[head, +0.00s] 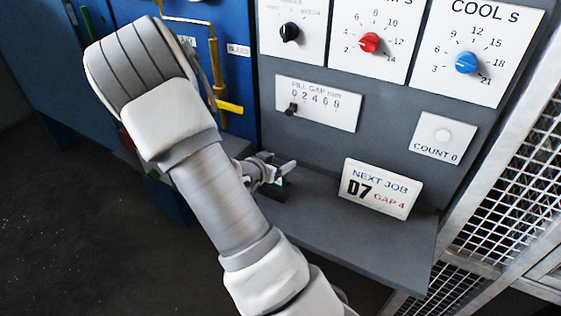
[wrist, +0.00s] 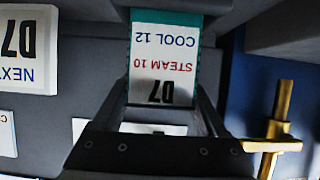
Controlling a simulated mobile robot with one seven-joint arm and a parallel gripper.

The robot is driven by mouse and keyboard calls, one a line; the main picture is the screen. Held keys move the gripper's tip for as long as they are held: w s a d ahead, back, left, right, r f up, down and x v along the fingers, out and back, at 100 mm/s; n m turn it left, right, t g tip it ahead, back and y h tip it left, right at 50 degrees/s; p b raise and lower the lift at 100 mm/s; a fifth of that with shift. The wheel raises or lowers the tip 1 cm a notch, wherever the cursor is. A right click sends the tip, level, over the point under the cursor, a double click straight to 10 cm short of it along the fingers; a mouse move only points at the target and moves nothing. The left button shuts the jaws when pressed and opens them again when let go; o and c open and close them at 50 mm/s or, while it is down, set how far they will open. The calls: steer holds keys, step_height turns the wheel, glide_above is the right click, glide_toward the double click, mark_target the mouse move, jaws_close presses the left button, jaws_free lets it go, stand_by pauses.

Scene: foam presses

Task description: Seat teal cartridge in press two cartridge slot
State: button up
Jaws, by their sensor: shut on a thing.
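The teal cartridge (wrist: 165,52) fills the upper middle of the wrist view. It has a teal border and a white label that reads, upside down, D7, STEAM 10, COOL 12. My gripper (wrist: 164,88) is shut on it, with one dark finger along each side. In the head view my gripper (head: 272,176) is low over the grey shelf, left of the job card. Only a small dark and green patch shows there beneath it. The press two cartridge slot cannot be made out, and I cannot tell whether the cartridge touches it.
The NEXT JOB card (head: 382,188) reads D7, GAP 4 and stands on the grey shelf (head: 340,228). A yellow handle (head: 229,107) sticks out at left; mesh fencing (head: 515,160) bounds the right.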

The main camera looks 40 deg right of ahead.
steer(key=shift+f, duration=0.15)
steer(key=o, duration=1.3)
steer(key=shift+o, duration=0.2)
